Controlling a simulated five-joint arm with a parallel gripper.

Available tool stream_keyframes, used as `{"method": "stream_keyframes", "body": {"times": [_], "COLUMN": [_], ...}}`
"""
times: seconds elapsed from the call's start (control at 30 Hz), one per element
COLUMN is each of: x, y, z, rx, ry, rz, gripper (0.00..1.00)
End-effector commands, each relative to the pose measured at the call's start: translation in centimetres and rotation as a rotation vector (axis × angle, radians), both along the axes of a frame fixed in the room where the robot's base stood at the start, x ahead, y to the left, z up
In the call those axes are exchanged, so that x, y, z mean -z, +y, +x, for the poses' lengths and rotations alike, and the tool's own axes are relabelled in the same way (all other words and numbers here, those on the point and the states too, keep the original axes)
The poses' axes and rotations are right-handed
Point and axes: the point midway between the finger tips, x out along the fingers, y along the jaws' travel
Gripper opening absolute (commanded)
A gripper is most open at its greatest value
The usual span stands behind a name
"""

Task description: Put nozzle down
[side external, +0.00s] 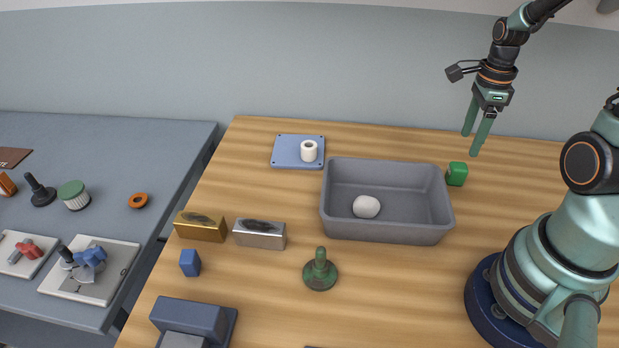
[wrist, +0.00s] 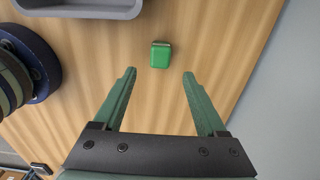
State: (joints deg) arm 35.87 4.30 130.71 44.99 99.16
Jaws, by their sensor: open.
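My gripper (side external: 471,145) is open and empty, raised above the back right of the wooden table. In the wrist view my gripper (wrist: 159,73) has its two green fingers well apart. A small green block-like piece (side external: 456,174) stands on the wood just right of the grey tray, below my gripper. In the wrist view the green piece (wrist: 160,54) shows beyond the fingertips, between their lines and apart from them. A dark green piece with a round flared base (side external: 320,272) stands upright at the front middle. I cannot tell which of these is the nozzle.
The grey tray (side external: 388,232) holds a white rounded lump (side external: 366,206). A blue plate (side external: 284,160) bears a white bobbin (side external: 309,151). Gold (side external: 200,232) and silver (side external: 259,240) blocks and a blue piece (side external: 190,263) lie left. The wood around the green piece is clear.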

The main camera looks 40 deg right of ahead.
Motion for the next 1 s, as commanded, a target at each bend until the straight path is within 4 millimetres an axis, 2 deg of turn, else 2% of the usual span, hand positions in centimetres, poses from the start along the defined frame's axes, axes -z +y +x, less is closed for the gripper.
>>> {"method": "stream_keyframes", "body": {"times": [0.23,0.37,0.63,0.8,0.9,1.0], "x": [-2.0,-3.5,-8.8,-11.6,-12.8,-13.6], "y": [0.2,1.8,8.8,13.5,15.7,17.2], "z": [0.2,1.2,3.7,3.9,3.7,3.4], "rx": [-0.035,-0.242,-1.117,-1.672,-1.940,-2.133], "ry": [-0.008,-0.043,-0.165,-0.217,-0.234,-0.241], "rz": [-0.006,-0.035,-0.199,-0.347,-0.436,-0.510], "gripper": [0.74,0.74,0.74,0.74,0.74,0.74]}}
